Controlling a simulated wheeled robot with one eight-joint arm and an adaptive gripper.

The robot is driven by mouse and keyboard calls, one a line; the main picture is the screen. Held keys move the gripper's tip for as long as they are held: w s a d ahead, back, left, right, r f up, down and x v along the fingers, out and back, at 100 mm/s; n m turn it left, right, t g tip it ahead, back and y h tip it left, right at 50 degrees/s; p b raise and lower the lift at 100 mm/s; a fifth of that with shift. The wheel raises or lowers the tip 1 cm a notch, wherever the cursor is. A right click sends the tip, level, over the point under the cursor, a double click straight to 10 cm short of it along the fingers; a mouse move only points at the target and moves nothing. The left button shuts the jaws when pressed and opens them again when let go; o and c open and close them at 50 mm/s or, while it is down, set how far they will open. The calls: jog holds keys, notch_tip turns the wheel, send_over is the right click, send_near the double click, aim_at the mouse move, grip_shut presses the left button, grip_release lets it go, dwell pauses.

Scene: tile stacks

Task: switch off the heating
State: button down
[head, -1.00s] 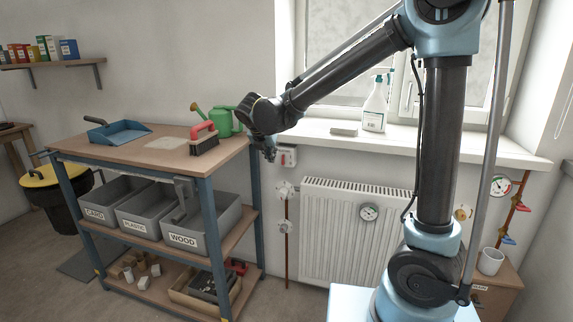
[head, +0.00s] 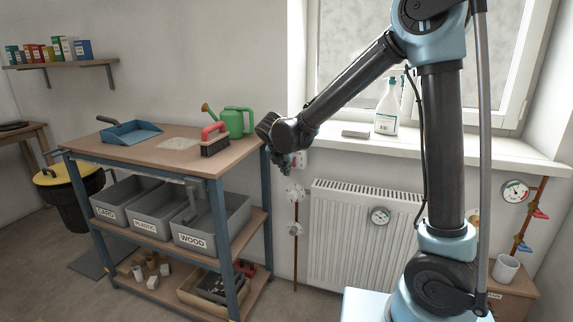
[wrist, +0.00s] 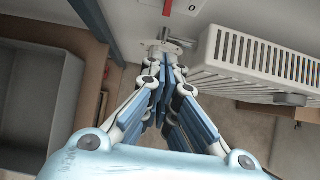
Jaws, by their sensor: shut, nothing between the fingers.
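The white radiator (head: 345,240) hangs under the window sill, with a round dial (head: 380,216) on its front. White valve fittings (head: 294,192) sit on a pipe at its left; a pale fitting (wrist: 160,47) also shows just beyond my fingertips in the wrist view. A small white wall box (head: 300,158) with a red part is above them, partly hidden by my gripper. Its lower edge, with a red strip and an "O" mark (wrist: 192,8), shows at the top of the wrist view. My gripper (head: 285,167) is shut and empty, in front of the box. Contact cannot be told.
The workbench (head: 150,152) stands close left of my gripper, holding a green watering can (head: 236,121), a brush (head: 214,142) and a blue dustpan (head: 130,132). A spray bottle (head: 387,108) stands on the sill (head: 440,150). A gauge (head: 514,191) with red and blue taps is at right.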

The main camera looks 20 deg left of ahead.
aim_at(295, 161)
jog(key=shift+w+d+f, duration=0.1)
jog(key=shift+w+f, duration=0.3)
jog(key=shift+w, duration=0.5)
jog(key=shift+w+f, duration=0.4)
jog(key=shift+w, duration=0.45)
jog(key=shift+w+d+f, duration=0.1)
jog(key=shift+w+f, duration=0.3)
jog(key=shift+w, duration=0.5)
